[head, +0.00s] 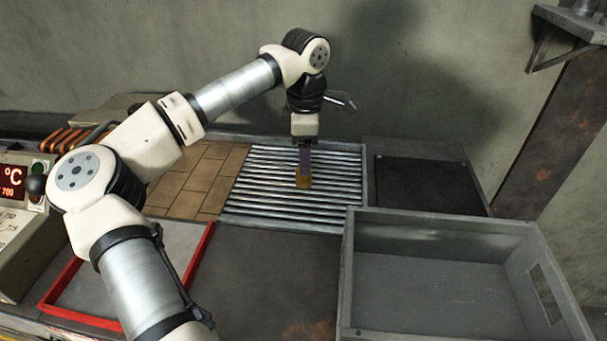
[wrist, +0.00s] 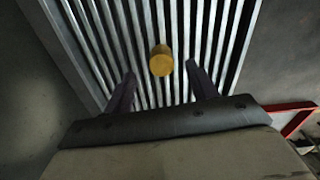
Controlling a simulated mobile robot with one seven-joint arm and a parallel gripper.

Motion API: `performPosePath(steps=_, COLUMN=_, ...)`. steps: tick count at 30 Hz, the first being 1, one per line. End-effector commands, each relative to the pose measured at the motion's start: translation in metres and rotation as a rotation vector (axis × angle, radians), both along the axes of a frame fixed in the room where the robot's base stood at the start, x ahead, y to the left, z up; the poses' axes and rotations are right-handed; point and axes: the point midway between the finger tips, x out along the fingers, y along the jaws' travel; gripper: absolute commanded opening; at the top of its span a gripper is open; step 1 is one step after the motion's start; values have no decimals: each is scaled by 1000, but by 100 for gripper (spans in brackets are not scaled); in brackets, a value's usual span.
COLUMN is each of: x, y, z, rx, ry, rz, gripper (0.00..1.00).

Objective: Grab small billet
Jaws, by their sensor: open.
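The small billet (head: 304,182) is a short yellow-orange cylinder standing on the roller rack of metal bars (head: 262,190). In the wrist view the billet (wrist: 161,60) shows between and just beyond the two dark fingers. My gripper (head: 304,168) points down over the rack, its fingers overlapping the upper part of the billet in the head view. In the wrist view my gripper (wrist: 160,80) is open, with a gap on each side of the billet. I cannot tell how far the fingertips are above or beside it.
A grey open bin (head: 440,285), empty, stands at the front right. A dark plate (head: 425,185) lies right of the rack and brick tiles (head: 190,185) lie left of it. A red-edged tray (head: 185,245) and a control box with a temperature display (head: 12,190) are at the left.

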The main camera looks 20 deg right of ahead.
Motion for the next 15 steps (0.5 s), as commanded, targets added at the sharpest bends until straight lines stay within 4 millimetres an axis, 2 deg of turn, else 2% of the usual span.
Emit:
performPosePath(steps=5, x=-1, y=2, z=-13, rx=-2, ry=2, rz=0, gripper=58)
performPosePath(steps=12, x=-2, y=4, z=-47, rx=-2, ry=2, rz=-1, gripper=58)
performPosePath(steps=15, x=-2, y=3, z=-54, rx=-1, ry=-1, rz=-1, gripper=58)
